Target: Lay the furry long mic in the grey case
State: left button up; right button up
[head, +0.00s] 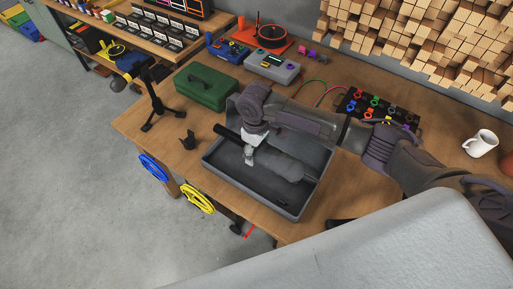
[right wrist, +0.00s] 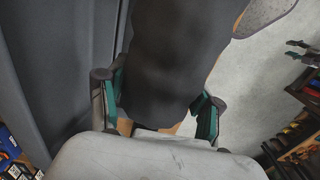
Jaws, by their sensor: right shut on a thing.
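The furry long mic (head: 280,166) is a dark grey fuzzy cylinder with a thin black handle end (head: 227,132). In the right wrist view the mic (right wrist: 178,55) fills the space between the two green-padded fingers. My left gripper is not in view.
A green box (head: 207,88) stands behind the case. A black stand (head: 160,105) and a small black holder (head: 188,140) are to its left. A white mug (head: 481,143) and a board of coloured knobs (head: 377,107) are to the right. The table's front edge lies close to the case.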

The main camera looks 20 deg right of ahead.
jog(key=b, duration=0.3)
send_over(257, 174)
notch_tip(257, 174, down, 6)
jog(key=shift+w+a+r, duration=0.1)
jog(key=shift+r, duration=0.05)
jog(key=shift+f+b, duration=1.5)
jog(key=shift+f, duration=1.4)
jog(key=o, duration=1.4)
